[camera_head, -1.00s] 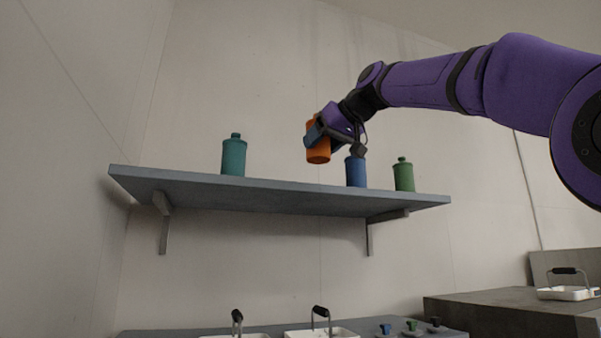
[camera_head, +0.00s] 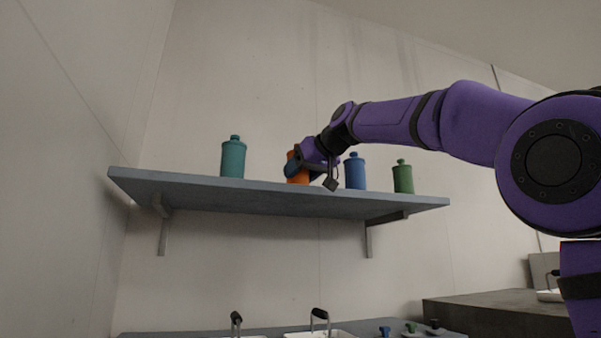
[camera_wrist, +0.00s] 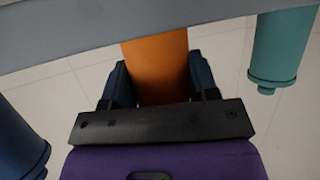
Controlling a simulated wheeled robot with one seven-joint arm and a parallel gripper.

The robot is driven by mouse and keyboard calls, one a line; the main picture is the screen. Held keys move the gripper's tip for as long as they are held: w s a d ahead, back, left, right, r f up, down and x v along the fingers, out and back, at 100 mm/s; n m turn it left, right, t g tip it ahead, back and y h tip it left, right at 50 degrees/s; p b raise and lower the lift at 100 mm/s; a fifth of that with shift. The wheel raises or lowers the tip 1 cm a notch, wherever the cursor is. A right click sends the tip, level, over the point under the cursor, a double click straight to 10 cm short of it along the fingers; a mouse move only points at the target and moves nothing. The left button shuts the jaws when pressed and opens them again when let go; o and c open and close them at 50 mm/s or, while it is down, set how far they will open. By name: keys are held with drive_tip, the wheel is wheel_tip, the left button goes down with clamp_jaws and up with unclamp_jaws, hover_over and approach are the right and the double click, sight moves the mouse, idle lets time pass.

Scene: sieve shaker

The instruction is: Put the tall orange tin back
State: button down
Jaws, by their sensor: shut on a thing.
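The orange tin (camera_head: 297,175) is at the shelf, in the gap between the teal tin and the blue tin. Its lower end is at the level of the shelf top; I cannot tell if it touches. My gripper (camera_head: 300,166) is shut on it from the right side. In the wrist view the orange tin (camera_wrist: 158,68) stands between the two dark fingers of my gripper (camera_wrist: 158,85), its far end meeting the grey shelf (camera_wrist: 80,28). The shelf also shows in the head view (camera_head: 230,196).
A teal tin (camera_head: 233,158) stands to the left on the shelf. A blue tin (camera_head: 355,172) and a green tin (camera_head: 403,177) stand to the right, the blue one close to my wrist. Below are a counter with handled trays (camera_head: 320,333) and small knobs (camera_head: 410,328).

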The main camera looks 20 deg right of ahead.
drive_tip(key=shift+c, duration=1.9)
unclamp_jaws()
drive_tip(key=shift+f, duration=0.1)
drive_tip(key=v, duration=1.2)
drive_tip(key=shift+d, duration=0.1)
drive_tip(key=s+f+m+g+h, duration=0.1)
drive_tip(key=s+f, duration=0.7)
drive_tip(key=f, duration=0.8)
drive_tip(key=s+d+f+m+g+h, duration=0.1)
drive_tip(key=s+f, duration=0.7)
drive_tip(key=f, duration=0.9)
drive_tip(key=s+d+f+m+g+h, duration=0.1)
drive_tip(key=s+f+g, duration=0.4)
drive_tip(key=f, duration=1.1)
drive_tip(key=s+m+h, duration=0.1)
drive_tip(key=s+h, duration=0.1)
drive_tip(key=s, duration=0.1)
drive_tip(key=shift+s+f, duration=0.15)
drive_tip(key=shift+s, duration=0.25)
